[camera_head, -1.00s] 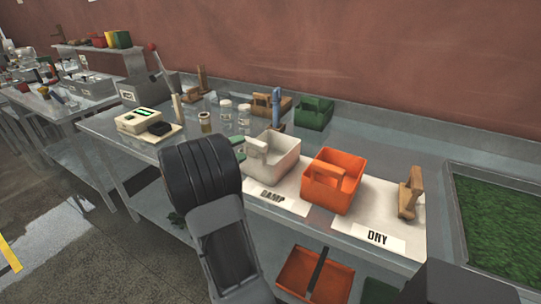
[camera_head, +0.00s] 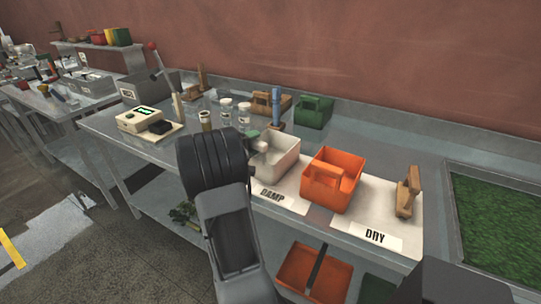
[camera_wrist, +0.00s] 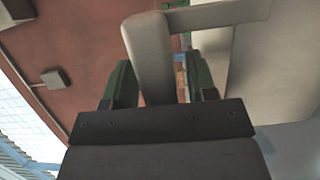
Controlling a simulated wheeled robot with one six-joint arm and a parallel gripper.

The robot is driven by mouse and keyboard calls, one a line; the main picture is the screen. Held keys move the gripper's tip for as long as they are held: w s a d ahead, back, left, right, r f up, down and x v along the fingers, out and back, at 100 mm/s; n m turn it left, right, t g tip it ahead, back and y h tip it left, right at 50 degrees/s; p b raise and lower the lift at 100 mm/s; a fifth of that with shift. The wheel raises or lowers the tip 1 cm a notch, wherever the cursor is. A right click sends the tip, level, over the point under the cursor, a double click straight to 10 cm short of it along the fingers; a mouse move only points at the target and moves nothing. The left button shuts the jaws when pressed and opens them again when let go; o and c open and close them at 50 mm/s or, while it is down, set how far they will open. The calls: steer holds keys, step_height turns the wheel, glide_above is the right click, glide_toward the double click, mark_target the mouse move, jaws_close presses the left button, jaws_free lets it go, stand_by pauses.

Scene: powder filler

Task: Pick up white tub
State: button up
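The white tub (camera_head: 284,160) stands upright on the pale mat, behind the DAMP label, with its handle partly hidden by my arm. My gripper (camera_head: 252,136) reaches the tub's left side; one green finger shows there and the rest is hidden behind my dark wrist. In the wrist view, my gripper's two green fingers (camera_wrist: 162,84) are apart, on either side of a pale upright part of the tub's handle (camera_wrist: 149,50). A gap shows between this part and the right finger. The tub's pale wall (camera_wrist: 285,70) fills the right side.
An orange tub (camera_head: 331,190) stands close to the right of the white one. A wooden-handled brush (camera_head: 407,192) is farther right. Glass jars (camera_head: 225,112), a blue upright thing, a wooden tub and a green tub (camera_head: 314,110) stand behind. A scale (camera_head: 145,120) is left.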

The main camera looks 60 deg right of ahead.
jaws_close()
steer(key=shift+r, duration=0.1)
stand_by(0.5)
